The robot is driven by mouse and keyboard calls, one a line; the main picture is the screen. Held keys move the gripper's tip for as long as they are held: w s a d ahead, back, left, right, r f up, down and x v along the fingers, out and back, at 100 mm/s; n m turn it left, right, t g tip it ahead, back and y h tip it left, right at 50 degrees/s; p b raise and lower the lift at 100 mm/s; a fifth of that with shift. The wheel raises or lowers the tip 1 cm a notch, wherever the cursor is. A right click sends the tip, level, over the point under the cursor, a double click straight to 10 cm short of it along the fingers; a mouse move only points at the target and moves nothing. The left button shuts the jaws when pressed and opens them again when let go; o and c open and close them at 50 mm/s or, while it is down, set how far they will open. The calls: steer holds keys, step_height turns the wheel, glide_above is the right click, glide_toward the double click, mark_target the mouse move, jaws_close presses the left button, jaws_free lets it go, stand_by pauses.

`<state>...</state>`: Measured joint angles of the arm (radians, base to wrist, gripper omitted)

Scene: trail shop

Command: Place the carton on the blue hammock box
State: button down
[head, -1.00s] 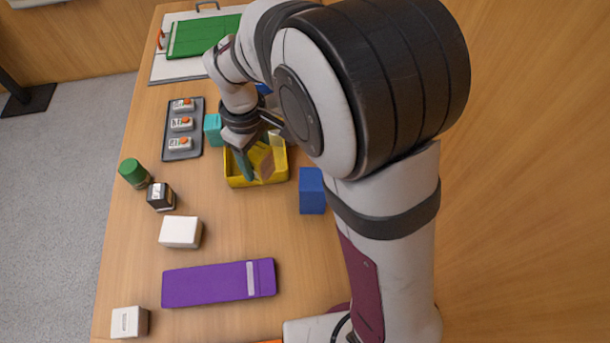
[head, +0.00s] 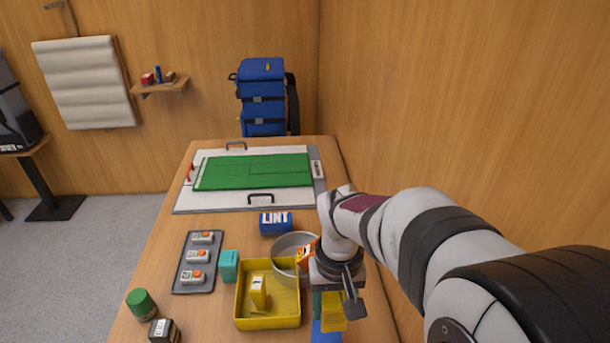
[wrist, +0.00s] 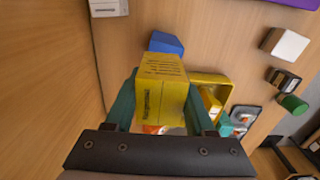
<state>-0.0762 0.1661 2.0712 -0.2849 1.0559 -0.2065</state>
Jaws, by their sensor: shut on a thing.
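My gripper (head: 333,305) is shut on a yellow carton (wrist: 158,88), which sits between its teal fingers in the wrist view. The carton also shows below the gripper in the head view (head: 333,320). A plain blue box (head: 326,335) stands on the table just below the carton, cut by the frame's bottom edge. It shows just beyond the carton in the wrist view (wrist: 166,41). The carton looks apart from it, held above. No hammock label is readable. Another blue box marked LINT (head: 276,222) stands farther back.
A yellow bin (head: 240,312) with another yellow carton (head: 258,292) stands left of my gripper. A round grey bowl (head: 283,262) with an orange item (head: 305,254) is behind it. A teal box (head: 229,265), a grey tray (head: 180,288) and a green cylinder (head: 140,303) stand left.

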mark_target(331, 298)
steer(key=shift+w+a+f, duration=0.1)
steer(key=shift+a+f, duration=0.05)
steer(key=shift+f, duration=0.95)
steer(key=shift+w+a+f, duration=0.1)
steer(key=shift+a+f, duration=0.05)
steer(key=shift+f, duration=0.95)
steer(key=shift+f, duration=0.1)
steer(key=shift+c, duration=1.2)
jaws_free()
steer(key=r, duration=1.2)
steer(key=shift+s+r, duration=0.1)
steer(key=shift+s, duration=0.2)
steer(key=s+f+m+y, duration=0.1)
steer(key=s+f+m, duration=0.2)
steer(key=s, duration=1.5)
steer(key=m, duration=0.2)
steer(key=shift+s+a+f+m+y, duration=0.2)
steer(key=shift+s+a+m+y, duration=0.1)
steer(key=shift+s+y, duration=0.1)
